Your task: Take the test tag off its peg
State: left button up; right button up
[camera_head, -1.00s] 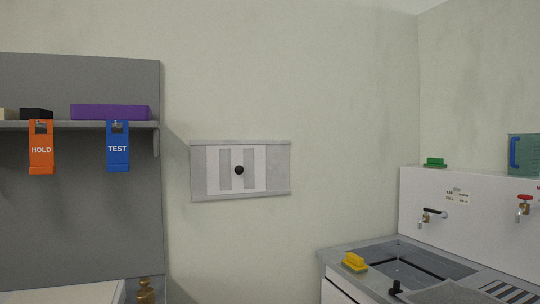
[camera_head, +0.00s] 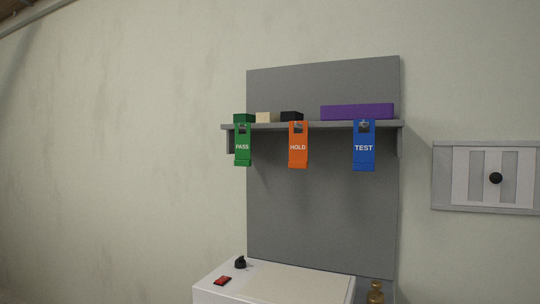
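The blue TEST tag (camera_head: 364,150) hangs from a small peg at the front edge of the grey shelf (camera_head: 313,126), at its right end. The orange HOLD tag (camera_head: 298,148) hangs at the middle of the shelf edge. The green PASS tag (camera_head: 243,147) hangs at the left end. All three hang upright and apart from each other. Neither of my grippers is in view.
A purple box (camera_head: 357,112) lies on the shelf above the TEST tag; a black block (camera_head: 291,116) is to its left. A white machine (camera_head: 275,284) with a red switch (camera_head: 222,281) stands below. A brass object (camera_head: 376,292) is beside it. A sliding wall panel (camera_head: 485,178) is at right.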

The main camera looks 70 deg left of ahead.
aim_at(363, 143)
jog(key=u, duration=0.2)
jog(key=i, duration=1)
jog(key=u, duration=2.4)
